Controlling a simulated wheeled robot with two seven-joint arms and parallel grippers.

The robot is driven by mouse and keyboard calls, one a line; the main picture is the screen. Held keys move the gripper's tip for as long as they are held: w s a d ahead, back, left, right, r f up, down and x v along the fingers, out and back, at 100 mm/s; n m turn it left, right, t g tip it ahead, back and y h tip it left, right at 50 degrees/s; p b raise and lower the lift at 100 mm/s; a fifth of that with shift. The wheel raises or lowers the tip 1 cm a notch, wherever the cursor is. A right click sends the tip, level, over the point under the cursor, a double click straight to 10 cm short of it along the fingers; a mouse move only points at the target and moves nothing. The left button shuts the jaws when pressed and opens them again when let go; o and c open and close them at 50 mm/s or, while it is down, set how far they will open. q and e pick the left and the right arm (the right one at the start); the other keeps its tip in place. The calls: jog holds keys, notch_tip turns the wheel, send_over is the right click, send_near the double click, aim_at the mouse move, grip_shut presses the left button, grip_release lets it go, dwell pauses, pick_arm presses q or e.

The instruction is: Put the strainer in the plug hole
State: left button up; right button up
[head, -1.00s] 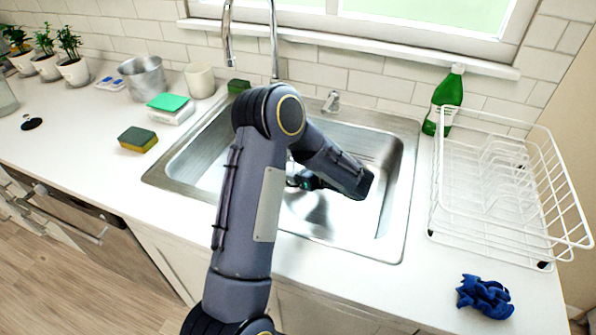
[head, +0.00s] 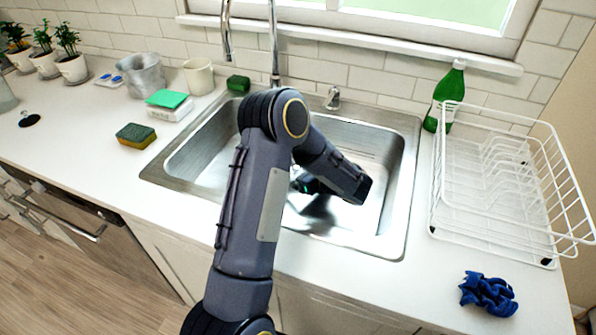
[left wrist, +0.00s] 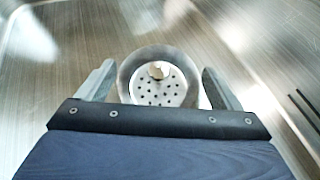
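The strainer (left wrist: 160,92) is a round, perforated metal piece with a small knob, seen in the left wrist view. It lies inside a grey metal ring, which looks like the rim of the plug hole (left wrist: 128,66), on the sink floor. I cannot tell how deep it sits. My left gripper (left wrist: 158,68) has its two fingers spread, one on each side of the ring, with gaps visible. In the head view my left arm reaches down into the sink (head: 400,200) and hides the strainer and plug hole. My right gripper is not in view.
A tap (head: 274,40) stands behind the sink. A white dish rack (head: 500,200) and a green bottle (head: 443,98) are to the right, with a blue cloth (head: 488,294) in front. A sponge (head: 136,137), cups and plants stand on the left. The sink walls surround my gripper.

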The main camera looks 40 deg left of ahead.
pick_arm(q)
jog(key=shift+o, duration=0.3)
jog(key=shift+r, duration=0.1)
jog(key=shift+r+p, duration=0.35)
jog(key=shift+p, duration=0.1)
jog(key=v, duration=0.7)
jog(key=shift+d+r, duration=0.25)
jog(key=shift+r, duration=0.05)
